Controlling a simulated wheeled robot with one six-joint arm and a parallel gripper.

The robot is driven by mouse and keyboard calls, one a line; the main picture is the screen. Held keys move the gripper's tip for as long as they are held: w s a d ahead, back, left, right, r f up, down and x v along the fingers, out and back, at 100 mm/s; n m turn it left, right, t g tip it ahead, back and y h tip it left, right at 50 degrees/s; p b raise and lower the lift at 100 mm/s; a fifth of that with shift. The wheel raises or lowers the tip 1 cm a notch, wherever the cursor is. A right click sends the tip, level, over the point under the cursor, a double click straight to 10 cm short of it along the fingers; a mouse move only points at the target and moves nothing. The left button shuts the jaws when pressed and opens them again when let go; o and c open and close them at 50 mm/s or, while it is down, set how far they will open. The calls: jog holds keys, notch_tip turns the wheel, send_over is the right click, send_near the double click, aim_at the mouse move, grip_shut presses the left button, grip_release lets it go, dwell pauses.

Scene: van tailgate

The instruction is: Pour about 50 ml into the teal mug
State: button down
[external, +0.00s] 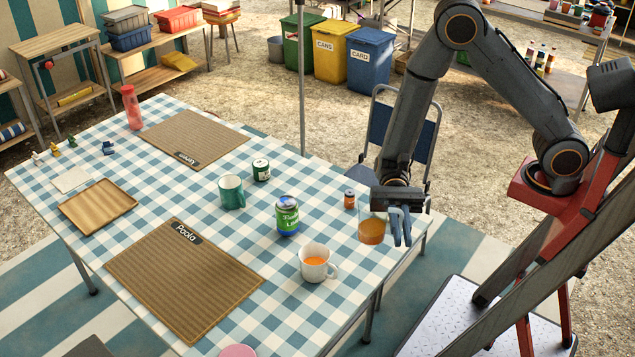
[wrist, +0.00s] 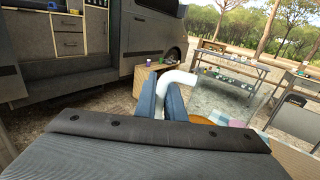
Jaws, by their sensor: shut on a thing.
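The teal mug (external: 232,194) stands upright on the checked tablecloth, left of the green and blue can. I cannot make out its contents. My gripper (external: 400,228) is at the right edge of the table, shut on the handle of a clear jug (external: 372,229) with orange liquid in its lower part. The jug looks about upright and is well to the right of the teal mug. In the wrist view, my blue fingers (wrist: 160,97) close on the white handle (wrist: 180,78). The clear jug body (wrist: 222,98) is right of them.
A white mug (external: 315,264) with orange liquid stands near the front right edge. The can (external: 287,216), a dark green tin (external: 261,169) and a small orange-brown jar (external: 349,199) stand between jug and teal mug or nearby. Two brown placemats, one marked Paola (external: 185,280), lie flat.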

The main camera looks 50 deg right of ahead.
jog(key=w+a+m+t+y+b, duration=0.1)
jog(key=w+a+m+t, duration=0.25)
jog(key=w, duration=0.95)
jog(key=w+a+m+t+y, duration=0.1)
jog(key=w+a+m+t, duration=0.3)
jog(key=w, duration=0.9)
jog(key=w+a+m+t+y+b, duration=0.15)
jog(key=w+t, duration=0.35)
jog(key=w, duration=0.8)
jog(key=shift+t, duration=0.35)
jog(key=shift+w+a+f, duration=0.1)
jog(key=shift+w+f, duration=0.1)
jog(key=shift+f, duration=0.65)
jog(key=shift+w+a+f, duration=0.15)
jog(key=shift+w+f, duration=0.1)
jog(key=shift+f, duration=0.6)
jog(key=shift+w+a+f, duration=0.1)
jog(key=shift+w+f, duration=0.1)
jog(key=shift+f, duration=0.65)
jog(key=shift+w+m, duration=0.1)
jog(key=shift+m, duration=0.2)
jog(key=w+d+r+m+t+y, duration=0.1)
jog(key=w+d+m+t, duration=0.1)
jog(key=w+m, duration=0.6)
jog(key=shift+d+r+m+b, duration=0.35)
jog(key=shift+d+m, duration=0.2)
jog(key=shift+m, duration=1.95)
